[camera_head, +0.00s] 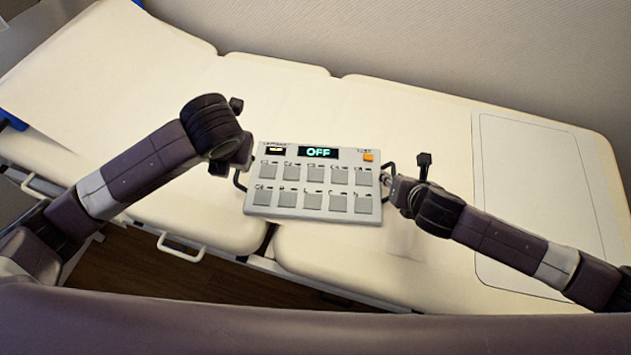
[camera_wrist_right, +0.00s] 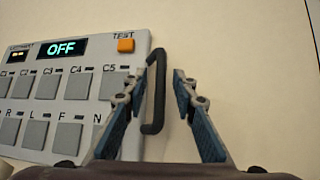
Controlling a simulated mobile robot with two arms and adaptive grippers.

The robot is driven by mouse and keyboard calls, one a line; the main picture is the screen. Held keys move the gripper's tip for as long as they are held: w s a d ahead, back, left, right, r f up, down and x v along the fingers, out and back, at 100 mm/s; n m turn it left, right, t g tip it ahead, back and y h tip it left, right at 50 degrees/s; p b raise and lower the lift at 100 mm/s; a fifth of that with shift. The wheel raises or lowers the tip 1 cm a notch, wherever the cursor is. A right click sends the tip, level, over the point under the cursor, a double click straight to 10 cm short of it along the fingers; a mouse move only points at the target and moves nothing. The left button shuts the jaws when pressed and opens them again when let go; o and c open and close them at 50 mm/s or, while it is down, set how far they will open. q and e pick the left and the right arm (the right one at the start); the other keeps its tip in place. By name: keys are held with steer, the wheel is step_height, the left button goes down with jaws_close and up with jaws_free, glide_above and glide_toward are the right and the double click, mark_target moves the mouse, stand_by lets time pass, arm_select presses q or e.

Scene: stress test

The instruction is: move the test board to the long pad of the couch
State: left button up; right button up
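The test board (camera_head: 312,181) is a light grey box with rows of grey buttons, an orange TEST button and a display reading OFF. In the head view it lies across the seam between two couch pads; I cannot tell whether it touches them. My right gripper (camera_head: 397,184) is at its right handle. In the right wrist view the dark handle (camera_wrist_right: 157,110) stands between the fingers of that gripper (camera_wrist_right: 165,78), with a gap beside the right finger. My left gripper (camera_head: 240,171) is at the left handle; its fingers are hidden by the wrist.
The cream couch has a long pad (camera_head: 440,130) on the right, with a thin rectangular outline (camera_head: 545,190) on its far part. A raised backrest (camera_head: 110,70) is at left. A wall (camera_head: 480,45) runs behind. The dark floor (camera_head: 150,270) shows in front.

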steer(key=shift+s+r, duration=0.1)
steer(key=shift+r, duration=0.05)
arm_select(q)
steer(key=shift+s+r, duration=0.2)
steer(key=shift+r, duration=0.2)
arm_select(e)
steer(key=v, duration=1.1)
steer(key=shift+s, duration=0.3)
steer(key=shift+r, duration=0.15)
